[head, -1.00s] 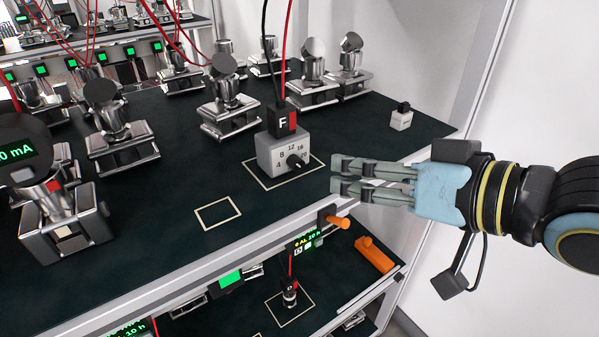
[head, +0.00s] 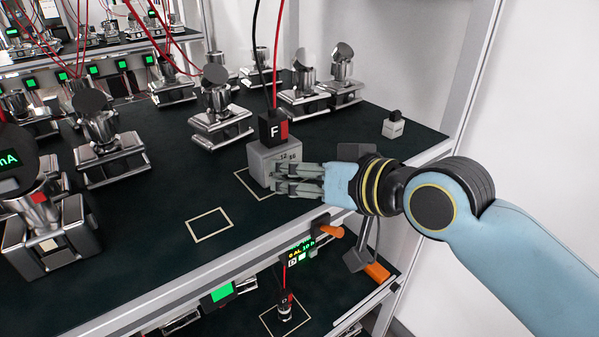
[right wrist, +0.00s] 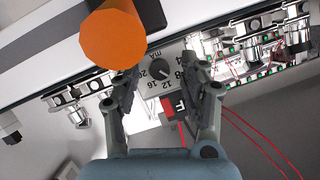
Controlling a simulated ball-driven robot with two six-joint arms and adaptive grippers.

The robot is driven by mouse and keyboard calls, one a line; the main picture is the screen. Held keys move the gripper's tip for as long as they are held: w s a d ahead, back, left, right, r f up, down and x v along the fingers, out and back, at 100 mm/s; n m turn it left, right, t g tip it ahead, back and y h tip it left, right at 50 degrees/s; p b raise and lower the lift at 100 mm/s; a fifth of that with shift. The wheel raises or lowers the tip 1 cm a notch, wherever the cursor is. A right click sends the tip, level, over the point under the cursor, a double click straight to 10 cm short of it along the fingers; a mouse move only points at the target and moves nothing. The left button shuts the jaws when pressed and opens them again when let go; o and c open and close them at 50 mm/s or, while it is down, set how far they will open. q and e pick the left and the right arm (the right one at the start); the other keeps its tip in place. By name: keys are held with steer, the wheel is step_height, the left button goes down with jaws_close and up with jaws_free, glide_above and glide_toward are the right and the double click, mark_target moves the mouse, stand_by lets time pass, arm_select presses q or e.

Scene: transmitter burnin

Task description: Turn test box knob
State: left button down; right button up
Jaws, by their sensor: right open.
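The grey test box (head: 261,158) stands on the dark shelf inside a pale outlined square, with a black and red plug marked F (head: 272,128) on top. My right gripper (head: 275,178) is at the front of the box, its fingers covering the knob and part of the dial in the head view. In the right wrist view the black knob (right wrist: 160,69) shows on the box's dial face, between the two spread fingers (right wrist: 162,85). The fingers are open and apart from the knob there. My left gripper is not in view.
An empty outlined square (head: 210,224) lies on the shelf left of the box. Several metal fixtures, such as one at the left (head: 108,150), stand around. An orange handle (head: 331,232) juts from the shelf's front edge; an orange piece (right wrist: 113,38) looms close in the wrist view.

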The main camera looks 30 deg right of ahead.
jaws_close()
steer(key=shift+d+r+m+p, duration=0.1)
steer(key=shift+m+p, duration=0.4)
steer(key=shift+p, duration=0.05)
steer(key=shift+m+y, duration=0.9)
steer(key=shift+m, duration=0.1)
jaws_free()
steer(key=shift+f, duration=0.2)
steer(key=shift+d, duration=0.1)
steer(key=v, duration=0.8)
